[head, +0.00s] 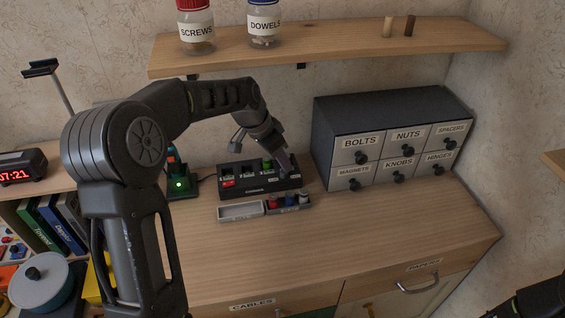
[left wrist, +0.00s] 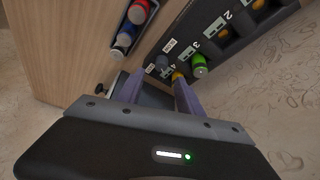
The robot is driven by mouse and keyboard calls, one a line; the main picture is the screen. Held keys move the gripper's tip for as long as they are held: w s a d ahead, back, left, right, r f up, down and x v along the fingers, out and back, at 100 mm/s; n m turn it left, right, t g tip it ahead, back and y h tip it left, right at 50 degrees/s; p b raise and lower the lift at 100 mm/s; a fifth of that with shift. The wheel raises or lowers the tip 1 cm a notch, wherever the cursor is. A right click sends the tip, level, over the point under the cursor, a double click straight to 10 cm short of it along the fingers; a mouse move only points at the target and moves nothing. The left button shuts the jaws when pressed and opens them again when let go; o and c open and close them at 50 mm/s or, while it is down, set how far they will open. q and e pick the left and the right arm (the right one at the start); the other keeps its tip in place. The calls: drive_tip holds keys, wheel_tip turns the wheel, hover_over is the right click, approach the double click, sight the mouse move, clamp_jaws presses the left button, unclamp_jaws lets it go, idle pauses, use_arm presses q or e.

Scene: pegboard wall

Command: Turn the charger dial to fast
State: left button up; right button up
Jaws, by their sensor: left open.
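The black charger (head: 236,177) stands on the wooden cabinet top, with numbered slots and a green battery (head: 267,164) in one of them; the battery also shows in the left wrist view (left wrist: 200,66). The small dark dial (left wrist: 162,63) is at the charger's end beside two small white labels; its setting is too small to read. My left gripper (head: 288,172) is at the right end of the charger, pointing down. In the left wrist view its two fingers (left wrist: 157,90) are apart, with the dial just beyond and between their tips. The arm partly hides this end in the head view.
A labelled drawer unit (head: 393,108) stands close on the right. A shelf (head: 340,42) with jars hangs above. A green-lit device (head: 179,184) stands left. The front right cabinet top is clear.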

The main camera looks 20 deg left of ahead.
sight(282, 172)
use_arm(q)
drive_tip(key=shift+s+p+x, duration=0.2)
drive_tip(key=shift+p+x, duration=0.1)
drive_tip(key=shift+x, duration=1.95)
drive_tip(key=shift+a+f, duration=0.1)
drive_tip(key=shift+f, duration=0.05)
drive_tip(key=shift+c, duration=0.2)
clamp_jaws()
